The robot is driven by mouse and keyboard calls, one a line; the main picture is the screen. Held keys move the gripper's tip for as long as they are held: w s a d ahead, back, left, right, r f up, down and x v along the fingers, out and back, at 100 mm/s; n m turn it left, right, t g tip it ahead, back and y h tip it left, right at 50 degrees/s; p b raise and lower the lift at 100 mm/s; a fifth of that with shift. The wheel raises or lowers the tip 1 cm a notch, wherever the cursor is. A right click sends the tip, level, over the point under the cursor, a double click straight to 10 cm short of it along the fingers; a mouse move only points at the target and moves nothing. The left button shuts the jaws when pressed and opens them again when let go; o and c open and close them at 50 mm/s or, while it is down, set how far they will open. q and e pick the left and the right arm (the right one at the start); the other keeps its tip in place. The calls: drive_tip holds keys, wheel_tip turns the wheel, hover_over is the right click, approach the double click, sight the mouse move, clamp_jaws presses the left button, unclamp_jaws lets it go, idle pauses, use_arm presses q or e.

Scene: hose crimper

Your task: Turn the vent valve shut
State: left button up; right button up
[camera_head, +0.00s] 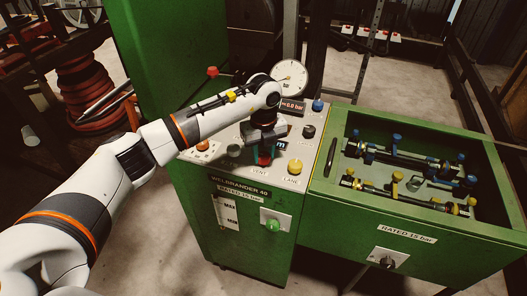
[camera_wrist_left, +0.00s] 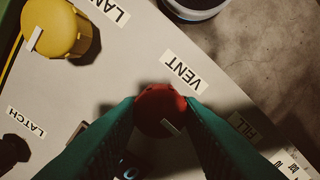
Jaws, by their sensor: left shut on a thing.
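The vent valve is a red round knob (camera_wrist_left: 158,104) on the pale panel, beside the VENT label (camera_wrist_left: 183,73) in the left wrist view. A short white mark on it points toward the lower right of that view. The red knob also shows low between the fingers in the head view (camera_head: 264,160). My left gripper (camera_head: 265,155) reaches down to the panel from above. Its two dark green fingers (camera_wrist_left: 161,112) are shut on the red knob, one on each side. My right gripper is in neither view.
A yellow LANE knob (camera_head: 294,167) and a black LATCH knob (camera_head: 308,131) stand close by. A blue knob (camera_head: 318,105), a round gauge (camera_head: 290,77) and a display (camera_head: 293,106) reading 0.0 bar sit behind. The green trough (camera_head: 350,193) at right holds hose fittings.

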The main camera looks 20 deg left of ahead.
sight(264, 155)
use_arm(q)
drive_tip(key=shift+r+n, duration=0.1)
drive_tip(key=shift+n, duration=0.5)
drive_tip(key=o, duration=1)
drive_tip(key=shift+c, duration=0.2)
wheel_tip(264, 155, up, 12)
drive_tip(key=b, duration=0.3)
